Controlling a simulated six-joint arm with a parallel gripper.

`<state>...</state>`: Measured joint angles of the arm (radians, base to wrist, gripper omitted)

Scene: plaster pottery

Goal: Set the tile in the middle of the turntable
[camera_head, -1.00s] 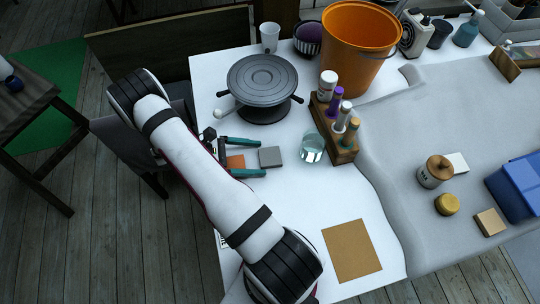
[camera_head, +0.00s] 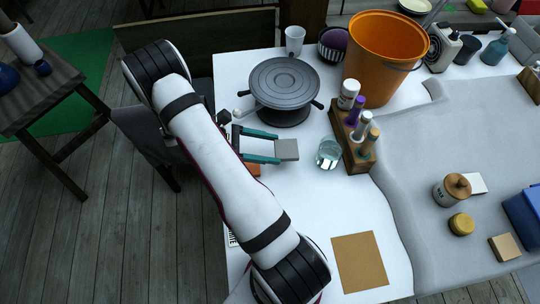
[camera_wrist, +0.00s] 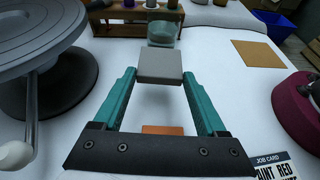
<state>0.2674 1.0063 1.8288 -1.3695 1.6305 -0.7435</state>
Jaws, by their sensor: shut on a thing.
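The tile, a small grey square (camera_head: 287,149), is between the fingertips of my gripper (camera_head: 277,148) in the head view. My gripper is shut on it and seems to hold it above the white table. In the wrist view the tile (camera_wrist: 160,65) sits level between the two teal fingers of my gripper (camera_wrist: 160,76). The turntable (camera_head: 285,84), a dark grey round plate on a low base, stands behind my gripper in the head view, with its top bare. In the wrist view the turntable (camera_wrist: 40,36) is at the left, apart from the tile.
A glass of water (camera_head: 328,153) and a wooden rack of bottles (camera_head: 352,140) stand right of the tile. An orange bucket (camera_head: 384,58) is behind the rack. A white-ended handle (camera_head: 240,113) sticks out beside the turntable. An orange tile (camera_wrist: 162,130) lies below my gripper.

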